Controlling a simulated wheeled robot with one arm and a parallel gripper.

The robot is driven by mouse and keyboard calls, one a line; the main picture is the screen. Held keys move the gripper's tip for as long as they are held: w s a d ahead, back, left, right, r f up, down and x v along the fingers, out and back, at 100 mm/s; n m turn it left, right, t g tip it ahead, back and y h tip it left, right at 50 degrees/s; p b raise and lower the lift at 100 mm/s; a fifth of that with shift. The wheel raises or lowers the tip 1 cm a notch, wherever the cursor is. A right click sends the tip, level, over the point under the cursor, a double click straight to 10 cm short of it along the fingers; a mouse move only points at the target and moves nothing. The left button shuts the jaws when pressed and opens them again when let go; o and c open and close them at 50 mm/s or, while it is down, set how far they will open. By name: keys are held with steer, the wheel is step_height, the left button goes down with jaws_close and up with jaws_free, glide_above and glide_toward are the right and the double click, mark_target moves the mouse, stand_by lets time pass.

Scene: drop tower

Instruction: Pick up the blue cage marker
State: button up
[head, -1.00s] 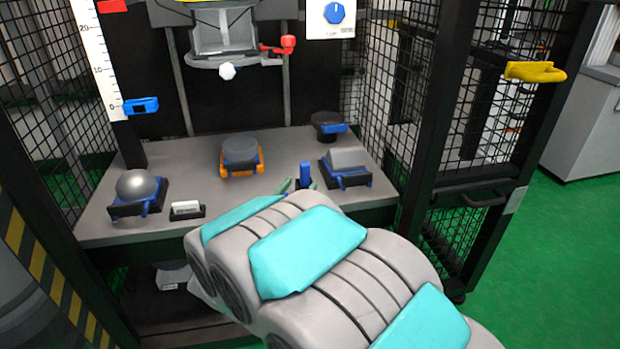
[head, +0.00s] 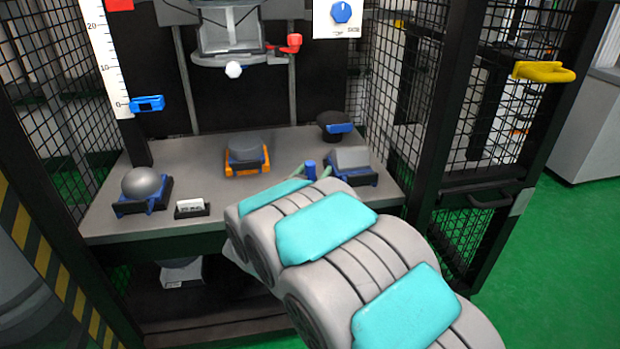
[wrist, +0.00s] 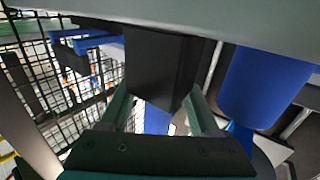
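A short upright blue post, which looks like the blue cage marker (head: 310,168), stands at the right front of the grey table. My gripper (head: 311,174) reaches it from the front, with one green finger on each side in the head view. In the wrist view the two green fingers of my gripper (wrist: 159,105) are apart. A black block (wrist: 165,65) shows beyond and between them, with a blue strip behind. A large blue rounded piece (wrist: 260,88) is close on the right. Contact with the marker cannot be told; my arm hides its lower part.
Close right of the marker sits a grey block in a blue holder (head: 352,160). An orange holder (head: 246,168), a ball holder (head: 147,192) and a small white label (head: 190,207) are further left. Dark mesh cage walls (head: 445,110) bound the right side.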

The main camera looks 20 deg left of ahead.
jaws_close()
stand_by(0.5)
